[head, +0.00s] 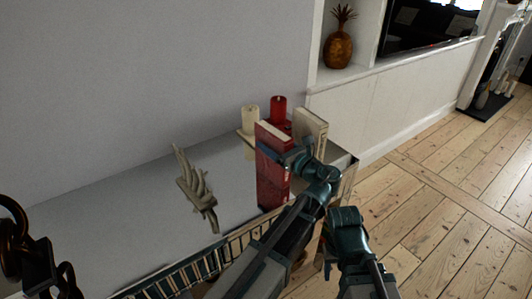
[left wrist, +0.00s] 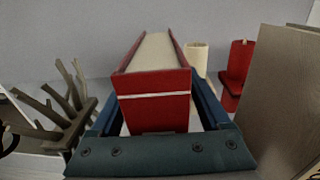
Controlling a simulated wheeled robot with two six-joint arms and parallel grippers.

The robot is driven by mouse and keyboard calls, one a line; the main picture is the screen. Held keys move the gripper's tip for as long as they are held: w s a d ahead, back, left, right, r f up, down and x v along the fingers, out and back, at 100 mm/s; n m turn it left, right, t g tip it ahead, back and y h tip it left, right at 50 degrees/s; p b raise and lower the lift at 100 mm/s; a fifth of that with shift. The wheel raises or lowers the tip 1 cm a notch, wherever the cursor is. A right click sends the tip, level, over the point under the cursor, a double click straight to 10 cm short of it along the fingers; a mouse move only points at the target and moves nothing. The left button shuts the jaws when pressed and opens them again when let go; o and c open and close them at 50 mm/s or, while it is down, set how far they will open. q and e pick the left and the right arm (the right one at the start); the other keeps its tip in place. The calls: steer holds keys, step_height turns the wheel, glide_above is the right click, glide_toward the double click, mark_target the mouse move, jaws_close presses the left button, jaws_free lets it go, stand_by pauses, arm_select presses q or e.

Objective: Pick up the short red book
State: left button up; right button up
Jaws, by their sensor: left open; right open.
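The short red book (head: 271,181) stands upright on the white surface, its pale page edges on top. In the left wrist view the red book (left wrist: 153,98) lies between the fingers of my left gripper (left wrist: 158,110), which is open around it; whether either finger touches it is hard to tell. In the head view my left gripper (head: 287,153) reaches the book's upper part and partly covers it. My right gripper (head: 345,222) is lower and to the right, apart from the book and open; its fingertips are hard to make out.
A cream candle (head: 250,118) and a red candle (head: 279,106) stand behind the book. A pale book (head: 311,126) stands close on its right. A branching ornament (head: 196,190) stands to the left, and a dark ornament (head: 35,255) is at far left. Wooden floor (head: 440,200) is clear on the right.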

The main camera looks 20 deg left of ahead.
arm_select(q)
steer(key=shift+s+d, duration=0.1)
steer(key=shift+d, duration=0.1)
jaws_close()
steer(key=shift+r, duration=0.1)
stand_by(1.0)
